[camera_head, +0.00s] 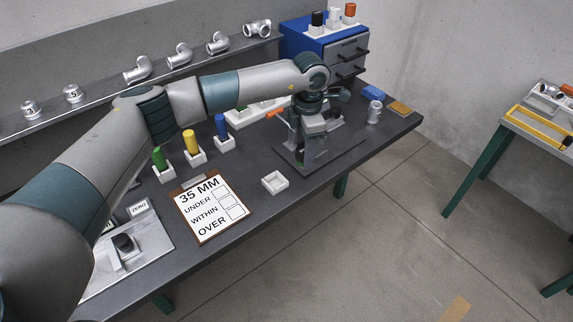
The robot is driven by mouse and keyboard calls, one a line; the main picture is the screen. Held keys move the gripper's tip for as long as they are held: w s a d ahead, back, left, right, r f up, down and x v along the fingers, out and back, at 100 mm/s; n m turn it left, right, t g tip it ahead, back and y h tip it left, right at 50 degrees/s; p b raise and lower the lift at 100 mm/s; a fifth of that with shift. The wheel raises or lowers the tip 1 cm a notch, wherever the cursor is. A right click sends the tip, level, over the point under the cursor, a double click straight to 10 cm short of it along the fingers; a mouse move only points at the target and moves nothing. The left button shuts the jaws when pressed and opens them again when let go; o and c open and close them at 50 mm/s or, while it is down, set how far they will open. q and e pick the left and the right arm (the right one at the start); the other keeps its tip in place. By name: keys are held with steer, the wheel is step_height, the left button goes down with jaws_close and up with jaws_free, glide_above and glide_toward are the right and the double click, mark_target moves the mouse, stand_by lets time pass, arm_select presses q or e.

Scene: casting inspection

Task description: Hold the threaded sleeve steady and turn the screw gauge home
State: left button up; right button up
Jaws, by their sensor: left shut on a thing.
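My left gripper (314,140) points down over a dark plate (342,151) near the far right end of the bench. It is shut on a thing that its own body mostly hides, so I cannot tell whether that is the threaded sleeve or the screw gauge. A small silver cylinder (374,111) stands to the right of the plate, apart from the gripper. Green (159,158), yellow (190,141) and blue (220,125) handled pieces stand upright in white holders to the left. My right gripper is not in view.
A clipboard (209,208) marked 35 MM and an empty white tray (275,182) lie along the front. A blue cabinet (295,42) stands behind. Pipe castings line the back ledge (100,95). A second table (520,122) stands at right, across open floor.

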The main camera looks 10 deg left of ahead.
arm_select(q)
steer(key=shift+w+d+r+b, duration=0.1)
steer(key=shift+d+r+b, duration=0.15)
steer(key=shift+d, duration=0.3)
steer(key=shift+w+d+r+b, duration=0.1)
steer(key=shift+d+r+b, duration=0.05)
steer(key=shift+d+r, duration=0.3)
steer(key=shift+w+d+r, duration=0.1)
steer(key=shift+d+r, duration=0.25)
steer(key=shift+d, duration=0.2)
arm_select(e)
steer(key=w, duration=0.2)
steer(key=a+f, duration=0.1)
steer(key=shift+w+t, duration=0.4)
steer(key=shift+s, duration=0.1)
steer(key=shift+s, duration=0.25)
